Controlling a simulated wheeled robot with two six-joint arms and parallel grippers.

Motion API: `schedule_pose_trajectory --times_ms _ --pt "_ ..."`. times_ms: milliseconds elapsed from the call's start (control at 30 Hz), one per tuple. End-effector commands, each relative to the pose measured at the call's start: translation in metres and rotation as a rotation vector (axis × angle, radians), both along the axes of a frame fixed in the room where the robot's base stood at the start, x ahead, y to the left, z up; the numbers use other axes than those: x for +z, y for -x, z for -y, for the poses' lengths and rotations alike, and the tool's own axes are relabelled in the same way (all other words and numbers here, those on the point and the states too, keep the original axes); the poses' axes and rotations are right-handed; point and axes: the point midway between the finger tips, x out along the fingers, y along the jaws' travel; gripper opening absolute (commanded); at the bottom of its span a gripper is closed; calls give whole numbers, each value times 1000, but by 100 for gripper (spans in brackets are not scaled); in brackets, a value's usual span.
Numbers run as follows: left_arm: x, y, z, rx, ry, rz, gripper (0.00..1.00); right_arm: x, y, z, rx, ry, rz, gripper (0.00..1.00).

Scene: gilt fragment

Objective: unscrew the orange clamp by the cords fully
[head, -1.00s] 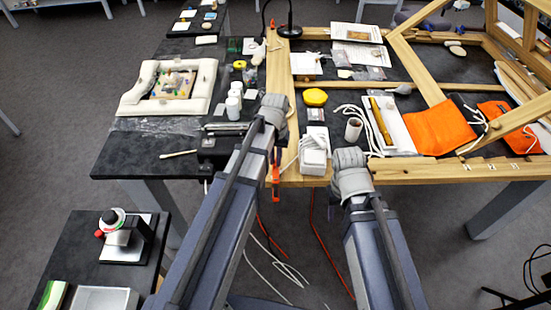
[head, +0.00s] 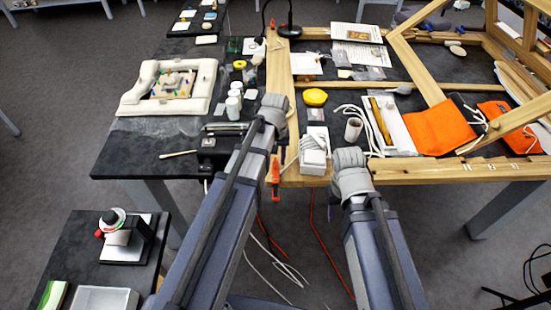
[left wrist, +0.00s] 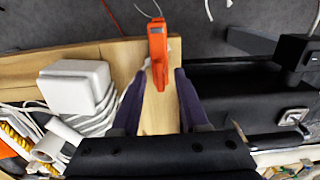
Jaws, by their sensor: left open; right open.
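The orange clamp (head: 275,172) sits on the table's front wooden edge, just right of my left arm in the head view. In the left wrist view the orange clamp (left wrist: 158,48) stands upright in the picture at the board edge, and its lower end reaches between the fingertips. My left gripper (left wrist: 158,75) is open, with one dark finger on each side of the clamp and a visible gap to both. My right gripper's fingers do not show; only my right arm does.
A white box with pale cords (head: 313,158) stands right of the clamp; the white box (left wrist: 75,88) is left in the wrist view. A black device (head: 208,158) lies left of it. Red and white cables hang below the edge. A white cup (head: 353,129) stands farther right.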

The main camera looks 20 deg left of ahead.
Motion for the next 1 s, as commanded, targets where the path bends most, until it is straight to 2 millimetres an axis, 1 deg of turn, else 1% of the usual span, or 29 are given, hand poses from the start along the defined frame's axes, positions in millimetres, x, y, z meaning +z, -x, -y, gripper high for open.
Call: schedule_pose_trajectory --times_ms 200,367,567,833,1000 --pt "1 0 0 -1 0 0 44 1 0 0 0 0 0 50" --pt "8 0 0 -1 0 0 44 8 0 0 0 0 0 50" --pt "28 0 0 -1 0 0 44 28 0 0 1 0 0 50" --pt "65 0 0 0 0 0 44 65 0 0 2 0 0 50" --pt "78 0 0 0 0 0 44 78 0 0 -1 -1 0 50"
